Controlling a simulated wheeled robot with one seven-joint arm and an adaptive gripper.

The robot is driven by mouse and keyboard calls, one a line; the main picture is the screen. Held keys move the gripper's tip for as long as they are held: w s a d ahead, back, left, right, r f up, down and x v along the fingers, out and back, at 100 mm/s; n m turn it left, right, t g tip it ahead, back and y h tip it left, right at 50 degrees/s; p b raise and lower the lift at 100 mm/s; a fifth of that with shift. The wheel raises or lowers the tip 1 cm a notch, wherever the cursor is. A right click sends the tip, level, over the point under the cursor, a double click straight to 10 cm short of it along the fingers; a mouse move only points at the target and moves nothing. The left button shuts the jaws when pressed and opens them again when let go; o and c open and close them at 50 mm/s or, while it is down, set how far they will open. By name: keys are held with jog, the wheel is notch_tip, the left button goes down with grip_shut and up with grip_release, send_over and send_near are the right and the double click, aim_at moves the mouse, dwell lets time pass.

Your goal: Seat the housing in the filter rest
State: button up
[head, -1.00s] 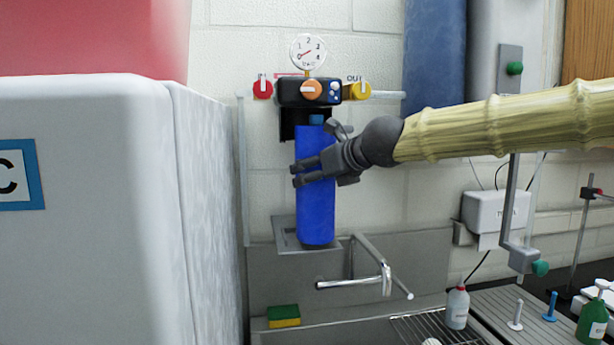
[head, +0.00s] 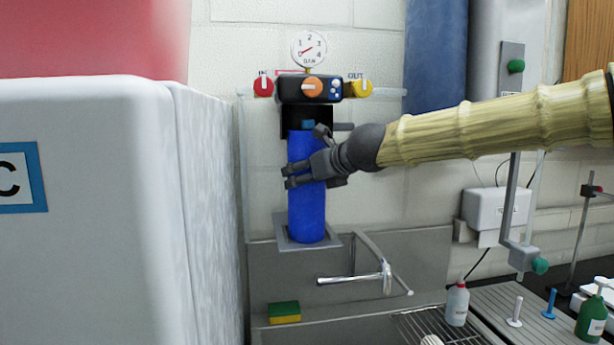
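The housing (head: 306,212) is a tall blue cylinder with a darker blue top. It stands upright in the head view, below the black filter head. My gripper (head: 300,176) reaches in from the right, with its dark fingers across the upper part of the housing. It looks shut on the housing, though the far side of the grasp is hidden. The filter rest (head: 331,238) is a grey square plate on the wall above the sink. The housing's lower end appears over the middle of this plate; I cannot tell whether it touches or sits in it.
Above is the filter head (head: 291,92) with a gauge (head: 309,48), red knob (head: 263,87) and yellow knob (head: 362,88). A large white block (head: 100,240) fills the left. A sponge (head: 284,312) lies below.

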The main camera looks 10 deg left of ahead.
jog(key=shift+o, duration=1.2)
jog(key=b+v, duration=0.1)
jog(key=v, duration=1.1)
jog(key=shift+r, duration=0.15)
